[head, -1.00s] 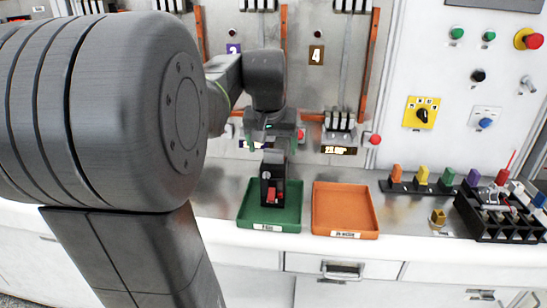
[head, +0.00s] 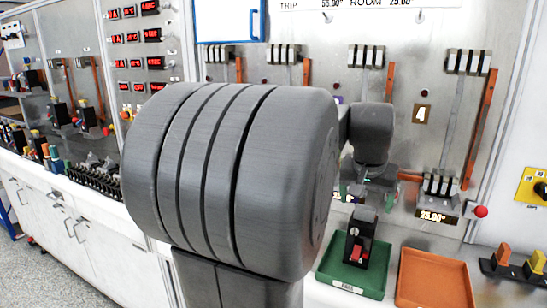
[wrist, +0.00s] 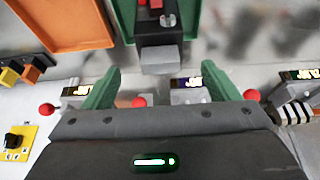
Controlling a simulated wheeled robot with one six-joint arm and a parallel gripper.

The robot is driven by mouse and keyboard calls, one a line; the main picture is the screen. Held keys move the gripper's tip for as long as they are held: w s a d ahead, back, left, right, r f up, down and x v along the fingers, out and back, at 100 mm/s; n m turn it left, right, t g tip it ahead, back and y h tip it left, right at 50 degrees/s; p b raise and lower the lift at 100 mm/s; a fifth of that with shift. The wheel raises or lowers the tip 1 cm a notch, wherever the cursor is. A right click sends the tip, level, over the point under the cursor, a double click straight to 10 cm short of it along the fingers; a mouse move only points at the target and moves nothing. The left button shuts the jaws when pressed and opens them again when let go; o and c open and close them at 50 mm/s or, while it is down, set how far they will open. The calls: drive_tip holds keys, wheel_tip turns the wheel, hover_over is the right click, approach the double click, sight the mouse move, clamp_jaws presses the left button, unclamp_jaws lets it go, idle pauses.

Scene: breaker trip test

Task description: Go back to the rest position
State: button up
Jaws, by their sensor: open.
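My gripper (head: 367,188) is in front of the test panel, above the green tray, in the head view. Its green fingers also show in the wrist view (wrist: 170,92), spread apart with nothing held between them. A black breaker with a red part (head: 359,246) stands upright in the green tray (head: 352,284). In the wrist view the breaker (wrist: 160,30) appears beyond the fingertips, apart from them. My own large grey arm link covers the middle of the head view and hides part of the panel and counter.
An orange tray (head: 434,280) sits right of the green one and looks empty. Coloured blocks (head: 520,262) stand in a black rack at far right. A yellow rotary switch plate (head: 533,187) is on the right wall. Another counter with breakers and red displays (head: 134,38) extends left.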

sight(366, 207)
drive_tip(key=x, duration=0.8)
drive_tip(key=shift+d+f, duration=0.1)
drive_tip(key=shift+f, duration=0.2)
drive_tip(key=shift+w+r, duration=0.15)
drive_tip(key=shift+w, duration=0.05)
drive_tip(key=shift+r, duration=1.15)
drive_tip(key=shift+s, duration=0.1)
